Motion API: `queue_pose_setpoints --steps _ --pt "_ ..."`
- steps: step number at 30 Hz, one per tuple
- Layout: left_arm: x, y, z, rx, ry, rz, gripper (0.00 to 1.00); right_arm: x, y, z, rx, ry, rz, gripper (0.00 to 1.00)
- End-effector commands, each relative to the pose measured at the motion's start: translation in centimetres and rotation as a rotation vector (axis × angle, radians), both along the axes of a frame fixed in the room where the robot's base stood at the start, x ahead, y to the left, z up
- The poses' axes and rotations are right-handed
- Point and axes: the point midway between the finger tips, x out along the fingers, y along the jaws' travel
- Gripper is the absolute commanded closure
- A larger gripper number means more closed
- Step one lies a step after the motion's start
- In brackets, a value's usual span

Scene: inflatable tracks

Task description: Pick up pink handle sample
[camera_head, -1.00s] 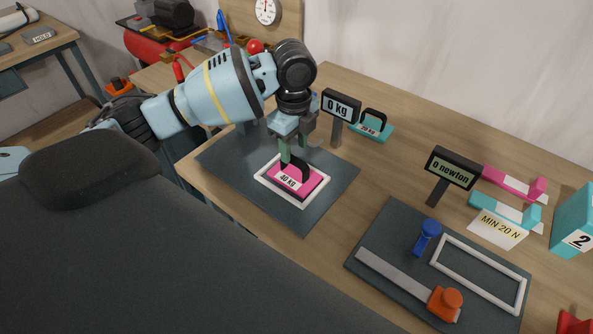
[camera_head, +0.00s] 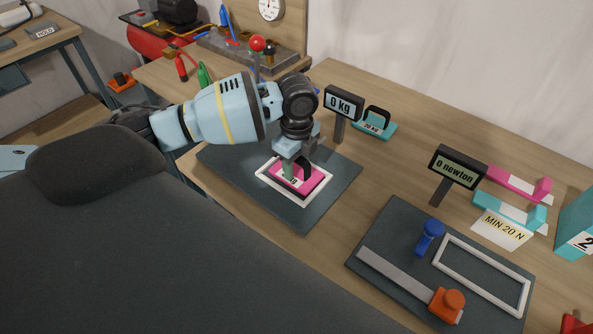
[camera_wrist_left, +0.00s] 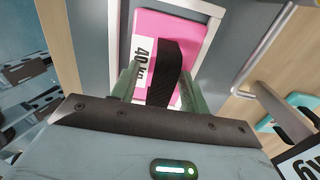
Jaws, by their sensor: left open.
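The pink sample (camera_head: 314,179), marked 40 kg, lies inside a white frame (camera_head: 300,199) on a dark mat (camera_head: 237,166). In the left wrist view the pink block (camera_wrist_left: 165,24) carries an upright black strap handle (camera_wrist_left: 164,70). My left gripper (camera_head: 293,172) is over the sample, pointing down. In the wrist view its two green fingers (camera_wrist_left: 160,88) stand apart, one on each side of the handle. The gripper is open; whether a finger touches the handle cannot be told. In the head view the gripper hides most of the handle and part of the label. My right gripper is not in view.
A display (camera_head: 343,103) reading 0 kg stands behind the mat, beside a teal sample (camera_head: 374,129) with a black handle. To the right are a 0 newton display (camera_head: 457,167), pink and teal pieces, and a second mat (camera_head: 395,225) with blue and orange parts.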

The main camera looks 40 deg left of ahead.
Motion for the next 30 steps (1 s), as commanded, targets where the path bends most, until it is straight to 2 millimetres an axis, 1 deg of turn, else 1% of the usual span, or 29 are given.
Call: queue_pose_setpoints --steps 1,2,9,12,23,26,29,30 --pt "0.0 0.0 0.0 0.000 0.000 0.000 0.55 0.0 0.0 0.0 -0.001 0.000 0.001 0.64" --pt "0.0 0.0 0.0 0.000 0.000 0.000 0.57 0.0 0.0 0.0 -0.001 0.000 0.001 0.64" --pt "0.0 0.0 0.0 0.000 0.000 0.000 0.89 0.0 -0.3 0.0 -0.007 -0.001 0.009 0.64" --pt "0.0 0.0 0.0 0.000 0.000 0.000 1.00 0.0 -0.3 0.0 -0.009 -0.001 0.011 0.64" --pt "0.0 0.0 0.4 0.000 -0.001 0.000 1.00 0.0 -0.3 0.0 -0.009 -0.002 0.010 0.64" --pt "0.1 0.0 1.0 0.000 -0.002 0.001 1.00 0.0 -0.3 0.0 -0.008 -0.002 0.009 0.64" --pt "0.1 0.0 2.1 0.000 -0.002 0.000 1.00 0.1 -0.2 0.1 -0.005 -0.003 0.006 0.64" --pt "0.1 0.0 2.7 0.000 -0.003 0.000 1.00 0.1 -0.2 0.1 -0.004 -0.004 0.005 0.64"
